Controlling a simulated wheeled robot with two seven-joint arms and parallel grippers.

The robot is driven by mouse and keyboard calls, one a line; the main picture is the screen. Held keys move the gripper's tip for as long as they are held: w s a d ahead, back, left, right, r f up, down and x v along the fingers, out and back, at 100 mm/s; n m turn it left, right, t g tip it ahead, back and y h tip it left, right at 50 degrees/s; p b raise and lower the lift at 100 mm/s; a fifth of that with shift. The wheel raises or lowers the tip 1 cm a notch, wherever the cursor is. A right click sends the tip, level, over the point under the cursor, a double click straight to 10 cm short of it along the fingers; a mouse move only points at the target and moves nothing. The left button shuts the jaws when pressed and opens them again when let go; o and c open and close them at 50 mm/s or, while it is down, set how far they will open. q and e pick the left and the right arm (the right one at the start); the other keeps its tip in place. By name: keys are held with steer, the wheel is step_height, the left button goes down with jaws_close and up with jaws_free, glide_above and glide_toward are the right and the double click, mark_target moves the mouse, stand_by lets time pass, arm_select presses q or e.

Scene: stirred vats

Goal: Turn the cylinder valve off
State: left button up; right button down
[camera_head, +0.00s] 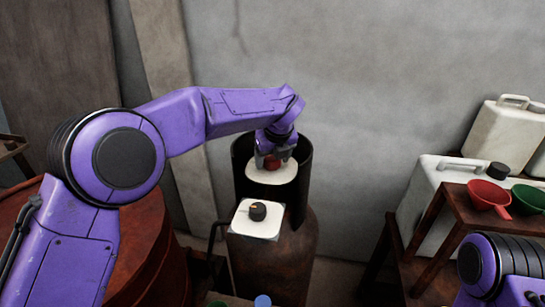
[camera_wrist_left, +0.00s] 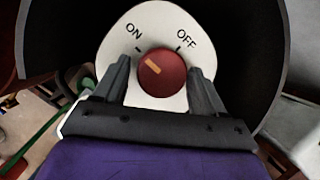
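The cylinder valve is a round red knob (camera_wrist_left: 170,82) on a white plate (camera_wrist_left: 165,20) marked ON and OFF. Its orange mark points up and left, toward the ON tick. In the head view the red knob (camera_head: 272,163) sits inside the dark collar (camera_head: 304,165) on top of the rusty cylinder (camera_head: 285,262). My left gripper (camera_wrist_left: 159,67) is open, with one finger on each side of the knob. A narrow gap seems to show at each side; contact is hard to tell. In the head view my left gripper (camera_head: 271,158) partly hides the knob. My right gripper is outside both views.
A white box with a black knob (camera_head: 258,211) stands in front of the collar. A rusty red drum (camera_head: 150,250) is at left. At right, a wooden stand (camera_head: 455,215) bears a red funnel (camera_head: 488,197) and a green one (camera_head: 528,199), near white canisters (camera_head: 500,130).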

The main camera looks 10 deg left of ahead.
arm_select(q)
steer(key=c, duration=0.7)
